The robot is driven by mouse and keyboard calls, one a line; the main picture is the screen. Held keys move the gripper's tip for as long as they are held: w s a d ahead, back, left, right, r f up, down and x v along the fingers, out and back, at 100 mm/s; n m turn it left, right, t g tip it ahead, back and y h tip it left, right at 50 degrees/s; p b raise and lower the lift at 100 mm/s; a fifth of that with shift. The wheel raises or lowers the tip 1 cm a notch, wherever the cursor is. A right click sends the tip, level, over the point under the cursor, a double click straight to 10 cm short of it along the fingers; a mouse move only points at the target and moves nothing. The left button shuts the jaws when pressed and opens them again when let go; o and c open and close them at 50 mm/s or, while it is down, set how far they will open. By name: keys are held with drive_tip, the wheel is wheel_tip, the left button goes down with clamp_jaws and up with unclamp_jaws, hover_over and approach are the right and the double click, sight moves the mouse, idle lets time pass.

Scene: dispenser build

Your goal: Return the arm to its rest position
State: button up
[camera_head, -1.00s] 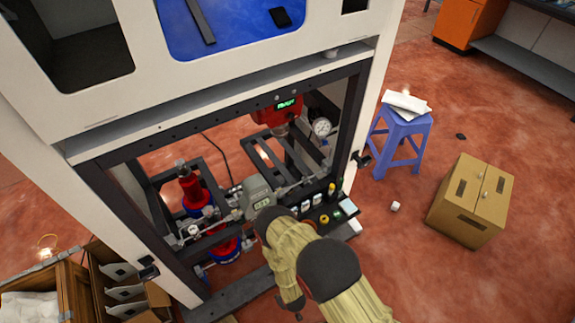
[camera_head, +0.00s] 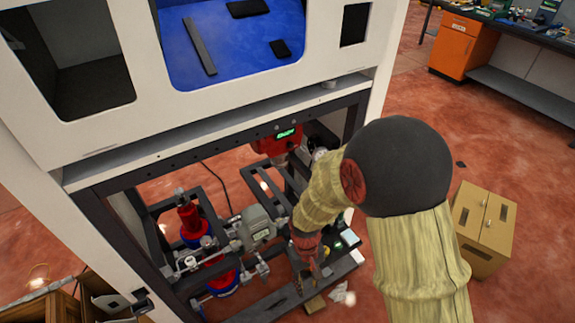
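My arm, in beige sleeving with a large dark joint, fills the right of centre in the head view. It is bent, with its forearm reaching down and left to my gripper (camera_head: 307,284). My gripper is small and dark in the picture, in front of the lower opening of the white dispenser cabinet (camera_head: 110,150). Its fingers point downward; I cannot tell whether they are open or shut. No held thing can be made out. A small tan piece (camera_head: 315,304) shows just below the gripper; I cannot tell whether they touch.
The cabinet's dark frame holds a grey metering unit (camera_head: 257,228), red and blue valves (camera_head: 192,218) and a red unit with a green display (camera_head: 275,143). A cardboard box (camera_head: 485,225) stands on the floor at right, partly behind my arm. An orange cabinet (camera_head: 463,45) stands farther back.

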drive_tip(key=s+d+r+m+t, duration=0.1)
drive_tip(key=s+d+r+t, duration=0.1)
drive_tip(key=r, duration=0.9)
drive_tip(key=s+d+r+m+t+b, duration=0.1)
drive_tip(key=s+d+r+t, duration=0.2)
drive_tip(key=d+r, duration=0.3)
drive_tip(key=s+d+r+m+t, duration=0.1)
drive_tip(key=s+d+r, duration=0.3)
drive_tip(key=r, duration=1.2)
drive_tip(key=shift+d+m+t+y+b, duration=0.3)
drive_tip(key=shift+d+m+t+b, duration=0.15)
drive_tip(key=shift+t, duration=0.35)
drive_tip(key=shift+s, duration=0.1)
idle(1.5)
